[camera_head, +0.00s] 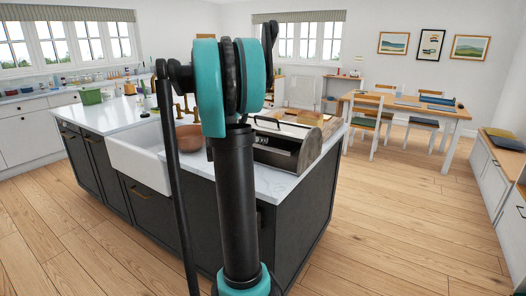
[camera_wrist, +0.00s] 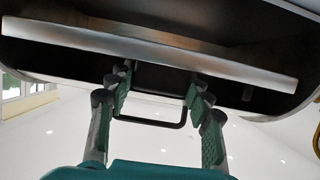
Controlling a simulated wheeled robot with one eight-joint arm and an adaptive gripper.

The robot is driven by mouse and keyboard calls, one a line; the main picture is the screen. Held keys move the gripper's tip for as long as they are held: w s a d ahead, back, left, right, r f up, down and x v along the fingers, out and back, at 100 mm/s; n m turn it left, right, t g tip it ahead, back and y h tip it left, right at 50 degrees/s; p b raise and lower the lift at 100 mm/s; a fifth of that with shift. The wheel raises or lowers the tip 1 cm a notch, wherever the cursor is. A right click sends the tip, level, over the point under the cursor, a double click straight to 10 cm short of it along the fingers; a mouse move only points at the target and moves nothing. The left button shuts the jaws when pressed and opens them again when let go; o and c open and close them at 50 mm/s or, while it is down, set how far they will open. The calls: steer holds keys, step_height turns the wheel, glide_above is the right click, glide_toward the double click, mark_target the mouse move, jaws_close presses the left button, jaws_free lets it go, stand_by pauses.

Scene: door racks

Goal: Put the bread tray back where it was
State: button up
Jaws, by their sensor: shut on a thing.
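The bread bin (camera_head: 290,148), a grey metal box with a dark open front, stands on the end of the white island counter. In the wrist view, its dark curved mouth (camera_wrist: 50,62) surrounds the bread tray (camera_wrist: 150,47), a flat metal tray with a pale front edge. The tray sits at least partly within the mouth, slightly tilted in the picture. A black handle (camera_wrist: 152,123) hangs in front of it. My gripper (camera_wrist: 158,88) is shut on the bread tray at its black handle part, one finger on each side. My arm hides the gripper in the head view.
A brown bowl (camera_head: 190,137) and a white sink (camera_head: 140,153) are left of the bin on the island (camera_head: 290,184). A wooden board (camera_head: 326,123) lies behind the bin. The dining table (camera_head: 400,105) stands farther back. Wooden floor (camera_head: 400,210) is clear at right.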

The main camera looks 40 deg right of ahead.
steer(key=d, duration=0.2)
steer(key=w+d, duration=0.1)
steer(key=shift+w+d, duration=0.2)
steer(key=shift+d, duration=0.15)
steer(key=shift+w+d+f, duration=0.1)
steer(key=shift+f, duration=0.4)
steer(key=shift+w+d+f, duration=0.1)
steer(key=shift+f, duration=0.4)
step_height(320, 180, down, 4)
steer(key=shift+f, duration=0.25)
steer(key=shift+d+f, duration=0.2)
steer(key=shift+f, duration=0.05)
steer(key=o, duration=1.3)
steer(key=shift+f, duration=0.1)
